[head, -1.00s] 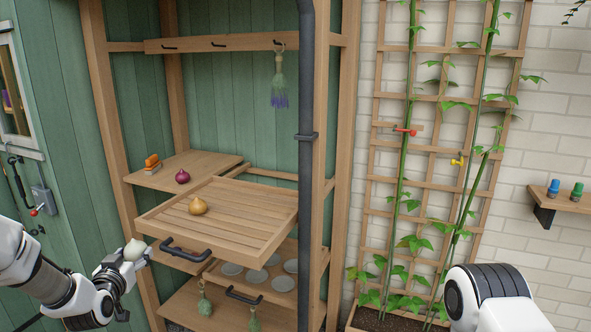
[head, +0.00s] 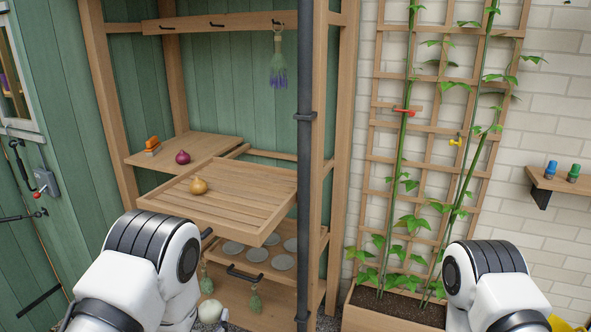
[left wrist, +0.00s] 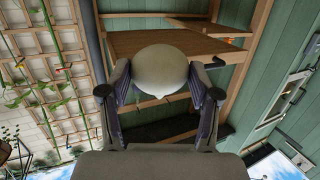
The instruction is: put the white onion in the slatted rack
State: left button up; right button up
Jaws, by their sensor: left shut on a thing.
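The white onion (head: 211,311) is low at the bottom edge of the head view, partly hidden by my left arm. In the left wrist view the white onion (left wrist: 162,68) sits between the two fingers of my left gripper (left wrist: 160,88), which is shut on it. The slatted rack (head: 245,195) is a wooden tray standing out from the shelf frame, with a yellow onion (head: 199,186) on its slats. The held onion is below the rack in the head view, apart from it. My right gripper is out of view; only my right arm shows.
A red onion (head: 182,157) and an orange item (head: 152,145) are on the shelf behind the rack. A lower tray with round recesses (head: 257,254) is under the rack. A dark vertical pipe (head: 305,150) runs by the rack's right side. Most of the rack's surface is clear.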

aim_at(207, 310)
pick_arm(q)
jog(key=s+r, duration=0.1)
jog(key=s, duration=0.1)
jog(key=s+r, duration=0.2)
jog(key=shift+s, duration=0.15)
jog(key=s+d+r+m+g+h, duration=0.45)
jog(key=s+d+m+h, duration=0.45)
jog(key=d, duration=0.4)
jog(key=w+d+f+m+g+h, duration=0.1)
jog(key=w+f+m+g+h, duration=0.3)
jog(key=m+g+h, duration=0.3)
jog(key=m+g, duration=0.1)
jog(key=g, duration=0.2)
jog(key=shift+f, duration=0.25)
